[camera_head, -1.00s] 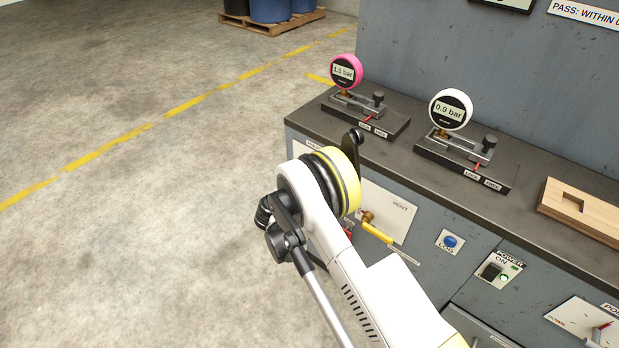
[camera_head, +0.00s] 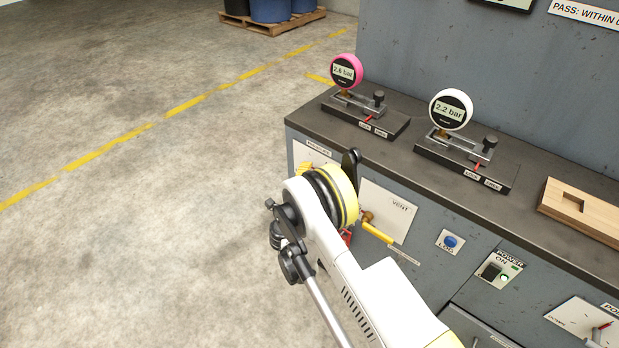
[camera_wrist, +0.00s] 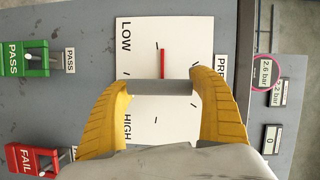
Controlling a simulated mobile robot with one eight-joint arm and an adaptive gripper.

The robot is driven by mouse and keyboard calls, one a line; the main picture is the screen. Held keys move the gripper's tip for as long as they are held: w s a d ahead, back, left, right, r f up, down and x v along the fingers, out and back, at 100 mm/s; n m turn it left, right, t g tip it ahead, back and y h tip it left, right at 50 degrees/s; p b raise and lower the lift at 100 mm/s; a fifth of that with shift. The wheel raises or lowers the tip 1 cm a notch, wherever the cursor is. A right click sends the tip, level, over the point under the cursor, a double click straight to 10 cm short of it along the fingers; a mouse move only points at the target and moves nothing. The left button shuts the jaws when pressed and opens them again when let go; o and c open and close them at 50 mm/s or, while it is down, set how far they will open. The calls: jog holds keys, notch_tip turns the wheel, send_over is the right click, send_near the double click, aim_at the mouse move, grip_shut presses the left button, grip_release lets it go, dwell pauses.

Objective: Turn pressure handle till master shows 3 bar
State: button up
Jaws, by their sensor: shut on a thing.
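The pressure handle (camera_wrist: 161,87), a grey bar with a red pointer (camera_wrist: 163,62), sits on a white plate (camera_wrist: 140,36) marked LOW and HIGH. My gripper (camera_wrist: 161,88) is shut on the bar, with a yellow finger at each end. The pointer points up in the wrist view. In the head view my arm hides the handle. The pink gauge (camera_head: 345,72) on the bench reads 2.6 bar. The white gauge (camera_head: 450,108) reads 2.2 bar. I cannot tell from a label which is the master.
A yellow vent lever (camera_head: 377,232) is on the panel right of my wrist. A blue LOG button (camera_head: 450,242) and power switch (camera_head: 491,271) are further right. Green PASS (camera_wrist: 26,58) and red FAIL (camera_wrist: 36,158) switches show in the wrist view. A wooden block (camera_head: 580,210) lies on the bench.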

jog(key=shift+a+m, duration=0.15)
jog(key=shift+m, duration=0.15)
dwell(0.4)
jog(key=o, duration=1.2)
jog(key=shift+s, duration=0.1)
jog(key=shift+o, duration=0.2)
jog(key=shift+r, duration=0.1)
